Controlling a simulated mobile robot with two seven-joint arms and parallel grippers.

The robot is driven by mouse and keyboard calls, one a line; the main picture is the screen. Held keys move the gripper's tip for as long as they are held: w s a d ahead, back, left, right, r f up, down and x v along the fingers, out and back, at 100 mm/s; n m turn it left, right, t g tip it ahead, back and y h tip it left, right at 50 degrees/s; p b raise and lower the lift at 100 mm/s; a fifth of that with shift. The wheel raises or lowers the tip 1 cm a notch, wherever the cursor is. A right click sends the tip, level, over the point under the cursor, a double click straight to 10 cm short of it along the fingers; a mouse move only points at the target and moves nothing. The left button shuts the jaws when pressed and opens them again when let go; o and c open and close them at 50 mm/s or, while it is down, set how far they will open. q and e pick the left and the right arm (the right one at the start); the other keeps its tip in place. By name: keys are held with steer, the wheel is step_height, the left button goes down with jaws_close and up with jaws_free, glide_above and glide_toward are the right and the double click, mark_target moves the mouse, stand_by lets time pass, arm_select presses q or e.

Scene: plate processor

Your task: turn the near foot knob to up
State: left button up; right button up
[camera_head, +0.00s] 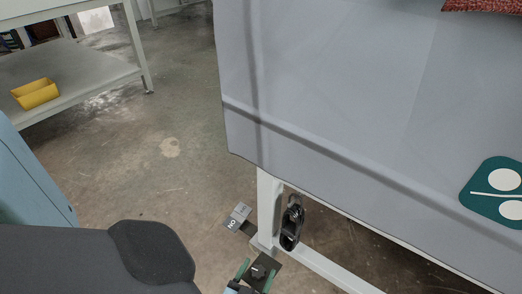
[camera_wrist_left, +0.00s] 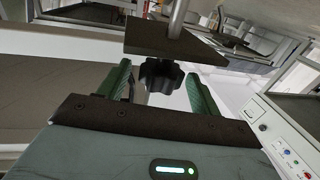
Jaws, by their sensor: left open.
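The near foot knob is a black lobed knob (camera_wrist_left: 162,76), seen in the left wrist view under a dark flat plate (camera_wrist_left: 172,42) with a metal rod above it. In the head view the dark plate (camera_head: 267,261) is low at the foot of the white leg, with a small black part on it. My left gripper (camera_head: 257,272) has green fingers and is open. In the left wrist view its fingers (camera_wrist_left: 158,72) stand on either side of the knob, with a visible gap at each side. Whether either finger touches it cannot be told. My right gripper is out of view.
A grey tag with dark lettering (camera_head: 238,216) sticks out beside the white leg (camera_head: 266,205). A black fitting (camera_head: 291,223) is on the frame to its right. Open concrete floor (camera_head: 170,180) lies to the left.

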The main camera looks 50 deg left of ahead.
arm_select(q)
steer(key=shift+x, duration=1)
steer(key=shift+w+a, duration=0.1)
steer(key=shift+w, duration=0.1)
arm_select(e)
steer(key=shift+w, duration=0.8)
